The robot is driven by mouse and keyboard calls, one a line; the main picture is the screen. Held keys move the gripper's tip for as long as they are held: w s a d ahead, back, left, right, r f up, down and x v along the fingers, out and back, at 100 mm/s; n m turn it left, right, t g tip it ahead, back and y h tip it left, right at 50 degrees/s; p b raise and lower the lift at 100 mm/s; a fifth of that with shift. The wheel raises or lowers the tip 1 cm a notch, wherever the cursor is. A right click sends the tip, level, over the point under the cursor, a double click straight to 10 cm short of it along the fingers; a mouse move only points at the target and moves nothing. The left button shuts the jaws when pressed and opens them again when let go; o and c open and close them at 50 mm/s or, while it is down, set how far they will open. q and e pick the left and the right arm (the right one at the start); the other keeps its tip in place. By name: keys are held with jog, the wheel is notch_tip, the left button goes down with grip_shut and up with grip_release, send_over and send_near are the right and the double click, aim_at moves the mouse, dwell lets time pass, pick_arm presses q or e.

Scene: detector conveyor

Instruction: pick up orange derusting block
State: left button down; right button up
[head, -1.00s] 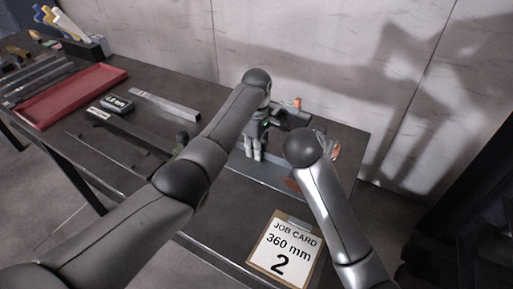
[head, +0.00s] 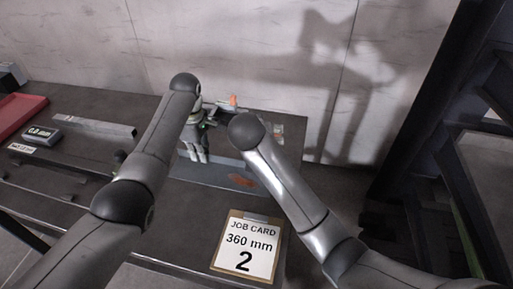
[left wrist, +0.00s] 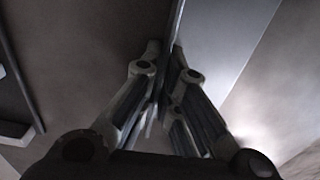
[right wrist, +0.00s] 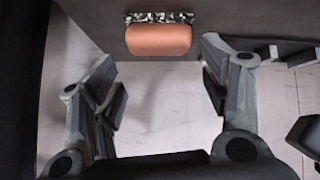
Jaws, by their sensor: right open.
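The orange derusting block (right wrist: 158,40) is in the right wrist view, with a speckled black-and-white strip along its far edge. It lies ahead of my open, empty right gripper (right wrist: 163,95), roughly between the finger lines. A small orange piece (head: 233,99) beside that gripper in the head view looks like the same block. The right gripper is partly hidden by my arm there. My left gripper (head: 194,153) points down over the steel plate (head: 208,174).
A job card (head: 246,247) reading 360 mm, 2 lies at the bench's front edge. A rust-coloured patch (head: 242,180) marks the plate. Left are a gauge (head: 42,135), a steel bar (head: 95,126) and a red tray (head: 18,112). A wall stands behind the bench.

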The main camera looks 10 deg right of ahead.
jog(key=w+d+n+g+y, duration=0.1)
jog(key=n, duration=0.1)
jog(key=w+d+f+n+g, duration=0.1)
jog(key=d+n, duration=0.1)
jog(key=n, duration=0.1)
jog(key=w+d+n+g+y, duration=0.1)
jog(key=n, duration=0.1)
jog(key=shift+w+d+f+n+g+y, duration=0.2)
jog(key=shift+w+n+g+y, duration=0.1)
jog(key=shift+w+g, duration=0.1)
jog(key=d+r+n+g+y, duration=0.3)
jog(key=r+n+y, duration=0.2)
jog(key=r+n, duration=0.25)
jog(key=shift+n, duration=0.25)
jog(key=x, duration=0.8)
jog(key=w+x, duration=0.1)
jog(key=x, duration=0.3)
jog(key=shift+w+d+f, duration=0.1)
jog(key=shift+d+f, duration=0.05)
jog(key=shift+f, duration=0.1)
jog(key=c, duration=1.1)
jog(key=shift+c, duration=0.4)
jog(key=shift+r, duration=0.1)
notch_tip(320, 180, up, 10)
